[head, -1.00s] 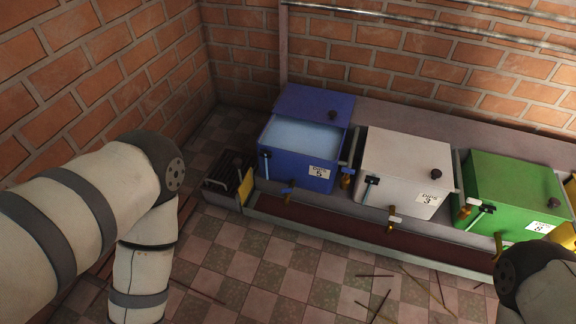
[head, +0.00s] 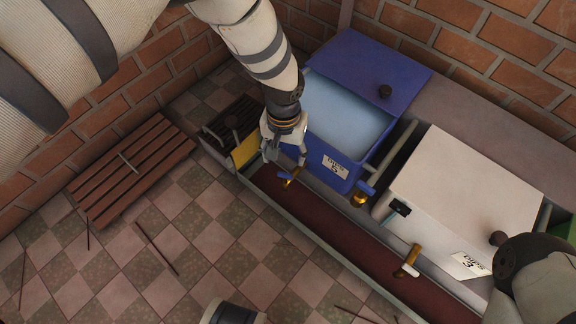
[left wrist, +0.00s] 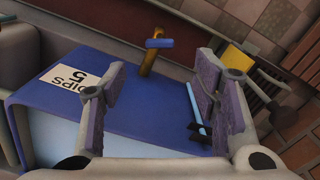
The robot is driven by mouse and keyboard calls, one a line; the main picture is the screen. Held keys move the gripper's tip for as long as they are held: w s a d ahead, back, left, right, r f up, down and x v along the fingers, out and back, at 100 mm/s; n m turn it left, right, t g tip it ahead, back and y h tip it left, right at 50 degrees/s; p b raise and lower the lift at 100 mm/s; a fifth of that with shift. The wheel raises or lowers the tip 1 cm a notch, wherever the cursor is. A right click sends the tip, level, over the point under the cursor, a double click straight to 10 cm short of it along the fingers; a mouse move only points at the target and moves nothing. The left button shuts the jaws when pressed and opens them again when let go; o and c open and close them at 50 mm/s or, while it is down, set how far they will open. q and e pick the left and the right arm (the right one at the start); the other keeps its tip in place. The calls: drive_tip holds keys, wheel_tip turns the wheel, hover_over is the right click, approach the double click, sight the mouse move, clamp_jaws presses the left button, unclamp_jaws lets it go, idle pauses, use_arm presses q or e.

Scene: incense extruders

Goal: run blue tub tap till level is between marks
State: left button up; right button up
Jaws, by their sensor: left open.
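The blue tub (head: 324,170), labelled DIPS 5, stands open with pale blue liquid (head: 345,115) inside. Its brass front tap with a blue handle (head: 291,177) sticks out low over the trough and also shows in the left wrist view (left wrist: 157,45). My left gripper (head: 285,154) is open at the tub's front, close to this tap. In the left wrist view the tap lies beyond and between the open fingers (left wrist: 160,75), with no clear contact. A light blue gauge tube (left wrist: 194,103) with dark marks is beside one finger; its level is unclear.
A second brass valve (head: 361,193) sits between the blue tub and the white tub (head: 455,190). The trough (head: 345,240) runs below. A yellow plate (head: 245,151) is left of my gripper. A slatted wooden rack (head: 130,170) lies on the tiled floor.

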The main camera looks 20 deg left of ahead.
sight(285, 174)
use_arm(q)
wheel_tip(285, 174, down, 9)
drive_tip(key=b, duration=0.3)
use_arm(e)
drive_tip(key=f, duration=0.1)
drive_tip(key=s+f, duration=0.1)
drive_tip(key=shift+s+d+f+g, duration=0.1)
drive_tip(key=shift+s+f+g, duration=0.1)
drive_tip(key=shift+f+g, duration=0.15)
drive_tip(key=shift+r, duration=0.1)
